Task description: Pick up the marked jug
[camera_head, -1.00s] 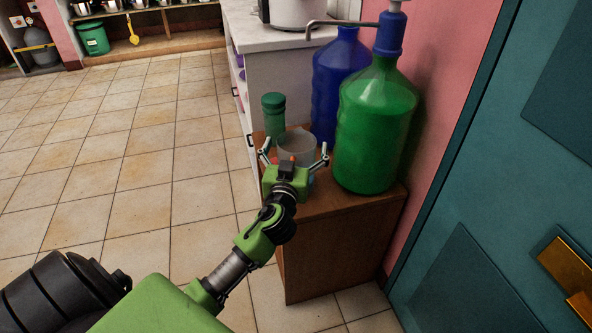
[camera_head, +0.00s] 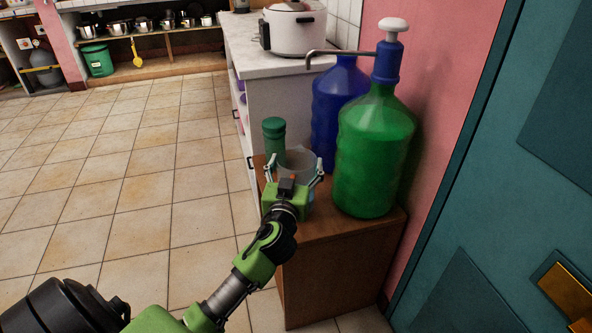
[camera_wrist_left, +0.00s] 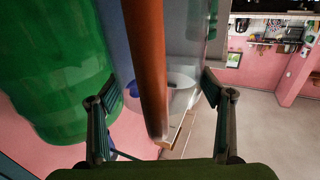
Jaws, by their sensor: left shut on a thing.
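A translucent grey jug (camera_head: 297,157) stands over the low brown cabinet at the front, partly hidden by my gripper. No mark on it is clear to me. My left gripper (camera_head: 295,169) has its fingers on either side of the jug, shut on it. In the left wrist view the jug's pale clear wall (camera_wrist_left: 190,45) fills the space between the two fingers (camera_wrist_left: 160,104). An orange-brown strip (camera_wrist_left: 147,65) runs upright there; I cannot tell whether it is the jug's handle. Whether the jug's base touches the cabinet is hidden. My right gripper is not in view.
A large green bottle with a pump (camera_head: 374,150) stands close right of the jug, a blue bottle (camera_head: 330,105) behind. A small green bottle (camera_head: 274,140) stands just left. The brown cabinet (camera_head: 335,270) has a pink wall and teal door (camera_head: 500,180) to its right. Tiled floor at left is clear.

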